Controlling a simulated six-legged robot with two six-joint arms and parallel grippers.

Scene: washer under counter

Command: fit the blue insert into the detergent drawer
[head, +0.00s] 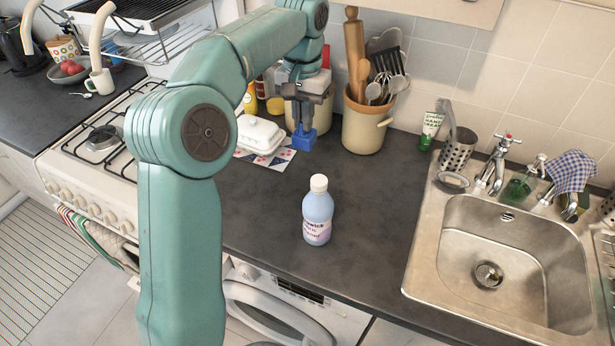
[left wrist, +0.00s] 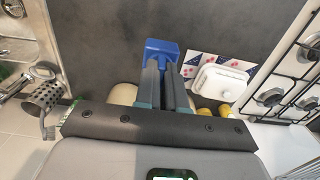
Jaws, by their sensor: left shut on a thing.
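The blue insert (head: 304,141) is held above the back of the dark counter, in front of the crocks. My left gripper (head: 305,118) points down and is shut on it. In the left wrist view the insert (left wrist: 162,46) sticks out past the fingertips of the left gripper (left wrist: 168,66). The white washer (head: 345,318) stands under the counter's front edge, with its round door and dark display partly in view. I cannot make out the detergent drawer; my left arm covers part of the washer's front. My right gripper is not in view.
A detergent bottle (head: 318,211) stands upright mid-counter. A white butter dish (head: 260,135) sits left of the insert, a utensil crock (head: 364,128) right of it. The sink (head: 515,262) is at right, the gas stove (head: 98,160) at left. The counter around the bottle is clear.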

